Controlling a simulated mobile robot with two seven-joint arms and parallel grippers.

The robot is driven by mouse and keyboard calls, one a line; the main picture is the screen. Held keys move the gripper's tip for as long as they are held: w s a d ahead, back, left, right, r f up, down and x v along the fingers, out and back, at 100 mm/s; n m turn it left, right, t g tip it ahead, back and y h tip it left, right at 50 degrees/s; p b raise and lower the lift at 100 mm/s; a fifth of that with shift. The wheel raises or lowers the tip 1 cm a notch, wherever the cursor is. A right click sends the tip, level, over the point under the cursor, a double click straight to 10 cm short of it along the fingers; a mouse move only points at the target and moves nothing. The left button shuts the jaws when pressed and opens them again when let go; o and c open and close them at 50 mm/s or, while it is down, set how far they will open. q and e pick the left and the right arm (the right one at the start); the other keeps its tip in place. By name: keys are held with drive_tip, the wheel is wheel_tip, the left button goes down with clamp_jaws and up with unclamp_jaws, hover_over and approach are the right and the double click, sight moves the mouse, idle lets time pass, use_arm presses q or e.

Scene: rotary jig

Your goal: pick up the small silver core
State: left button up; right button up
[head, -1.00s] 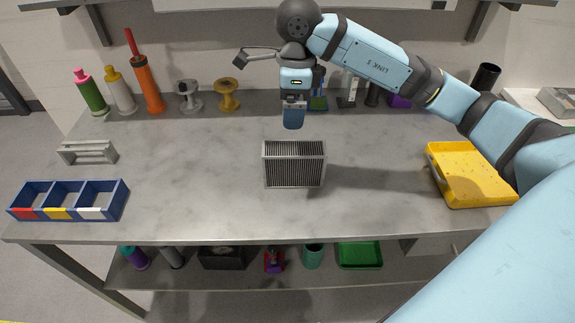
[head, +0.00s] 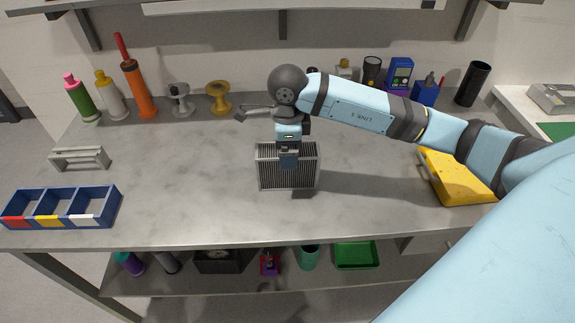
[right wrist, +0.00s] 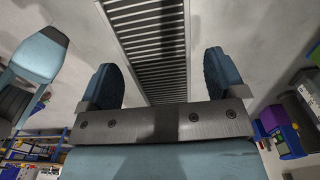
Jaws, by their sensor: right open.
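The small silver core (head: 288,180) is a finned metal block standing upright near the middle of the grey workbench (head: 200,205). In the right wrist view its slatted face (right wrist: 150,40) runs up the picture between my two fingers. My right gripper (head: 288,161) points down at the core's top part and hides some of it. In the right wrist view the gripper (right wrist: 162,78) is open, with gaps between the blue finger pads and the core's sides. It holds nothing. My left gripper is in neither view.
A blue sectioned bin (head: 62,206) and a grey bracket (head: 80,158) are at the left. A yellow tray (head: 450,178) is at the right, under my arm. Bottles and spools line the back, including an orange one (head: 140,88). Bench around the core is clear.

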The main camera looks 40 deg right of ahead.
drive_tip(key=shift+f, duration=0.6)
drive_tip(key=c, duration=1.3)
drive_tip(key=shift+c, duration=1.2)
drive_tip(key=shift+r, duration=0.15)
